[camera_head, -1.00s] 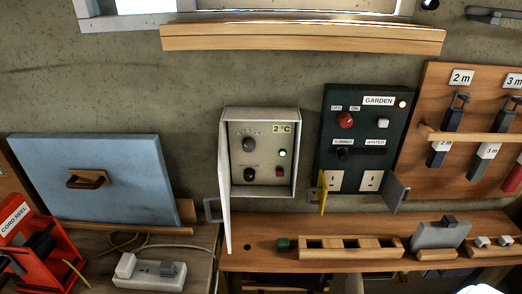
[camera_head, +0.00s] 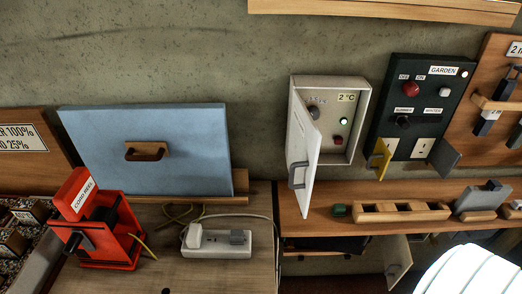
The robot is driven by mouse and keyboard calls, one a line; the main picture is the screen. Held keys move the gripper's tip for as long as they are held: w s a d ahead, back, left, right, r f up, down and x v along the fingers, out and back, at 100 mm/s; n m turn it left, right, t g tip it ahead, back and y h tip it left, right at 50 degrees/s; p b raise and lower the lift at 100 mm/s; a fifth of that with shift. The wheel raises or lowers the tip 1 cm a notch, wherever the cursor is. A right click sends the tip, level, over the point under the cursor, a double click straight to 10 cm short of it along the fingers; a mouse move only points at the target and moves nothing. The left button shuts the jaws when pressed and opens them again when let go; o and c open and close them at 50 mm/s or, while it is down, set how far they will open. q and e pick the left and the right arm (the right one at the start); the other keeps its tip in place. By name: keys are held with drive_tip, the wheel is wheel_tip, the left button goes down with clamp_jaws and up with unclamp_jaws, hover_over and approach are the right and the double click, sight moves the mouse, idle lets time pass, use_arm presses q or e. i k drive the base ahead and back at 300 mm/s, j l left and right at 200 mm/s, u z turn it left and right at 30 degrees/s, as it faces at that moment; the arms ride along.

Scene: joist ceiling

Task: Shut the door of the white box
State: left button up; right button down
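The white box (camera_head: 361,103) is fixed to the wall, right of the middle of the head view. Its door (camera_head: 302,138) is hinged on the left side and stands open, swung out towards me. A grey handle (camera_head: 298,175) is on the door's outer face. The door hides the left part of the inside. Neither of my grippers is in view.
A dark green GARDEN panel (camera_head: 431,76) with small open flaps hangs right of the box. A wooden shelf (camera_head: 440,187) runs below. A blue panel (camera_head: 190,130), red cord reel (camera_head: 101,218) and white power strip (camera_head: 233,248) are at left.

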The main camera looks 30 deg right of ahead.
sight(305, 137)
drive_tip(key=j+z, duration=0.1)
drive_tip(key=z, duration=0.3)
drive_tip(key=j+z, duration=0.15)
drive_tip(key=z, duration=0.2)
drive_tip(key=j+z, duration=0.15)
drive_tip(key=z, duration=0.25)
drive_tip(key=j+z, duration=0.1)
drive_tip(key=z, duration=0.3)
drive_tip(key=k+l, duration=0.2)
drive_tip(key=k, duration=0.2)
